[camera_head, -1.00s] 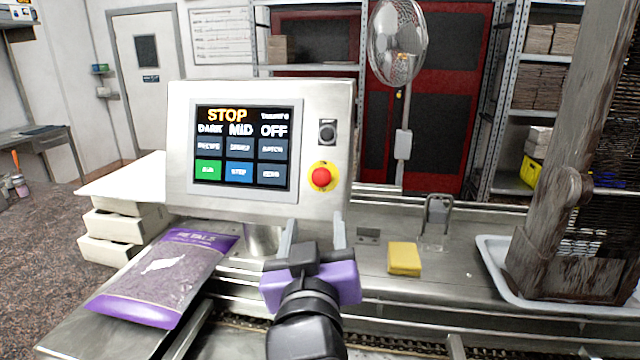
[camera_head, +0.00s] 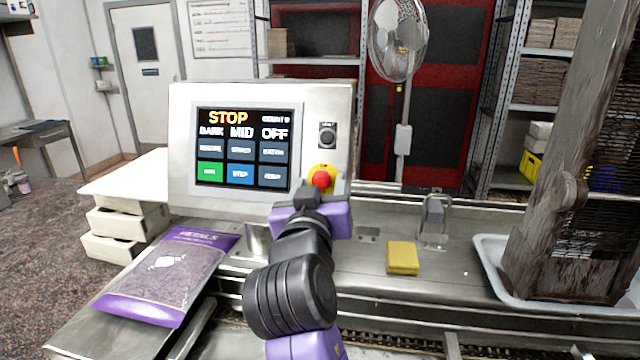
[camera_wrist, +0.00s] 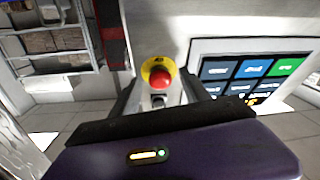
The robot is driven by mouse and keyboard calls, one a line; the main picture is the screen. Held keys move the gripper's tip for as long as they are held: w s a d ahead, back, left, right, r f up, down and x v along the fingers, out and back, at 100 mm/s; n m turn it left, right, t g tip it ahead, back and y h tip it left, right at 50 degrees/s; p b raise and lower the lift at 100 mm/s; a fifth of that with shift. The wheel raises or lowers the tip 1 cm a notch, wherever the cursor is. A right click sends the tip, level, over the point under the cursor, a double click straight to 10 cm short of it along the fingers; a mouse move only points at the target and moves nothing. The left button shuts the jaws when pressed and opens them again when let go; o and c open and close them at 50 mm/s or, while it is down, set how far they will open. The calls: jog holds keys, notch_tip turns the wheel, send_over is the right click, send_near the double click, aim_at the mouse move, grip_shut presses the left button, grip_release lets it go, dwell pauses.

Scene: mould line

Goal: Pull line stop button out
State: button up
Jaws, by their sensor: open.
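The line stop button (camera_head: 320,181) is a red mushroom knob on a yellow round base, low on the right side of the grey control panel (camera_head: 342,130). In the wrist view the red button (camera_wrist: 160,79) sits straight ahead, between the two fingers. My gripper (camera_head: 321,187) is open and close in front of the button, with its fingers to either side of it. The lower part of the button is hidden behind my gripper in the head view. I cannot tell whether the fingers touch it. The panel screen (camera_head: 240,147) reads STOP.
A black selector switch (camera_head: 327,135) sits above the button. A yellow sponge (camera_head: 402,258) lies on the steel line to the right. A purple bag (camera_head: 170,272) lies at the left. A white tray (camera_head: 487,262) holds a dark wooden frame. A fan (camera_head: 398,40) stands behind.

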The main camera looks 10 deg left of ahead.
grip_shut()
dwell(1.4)
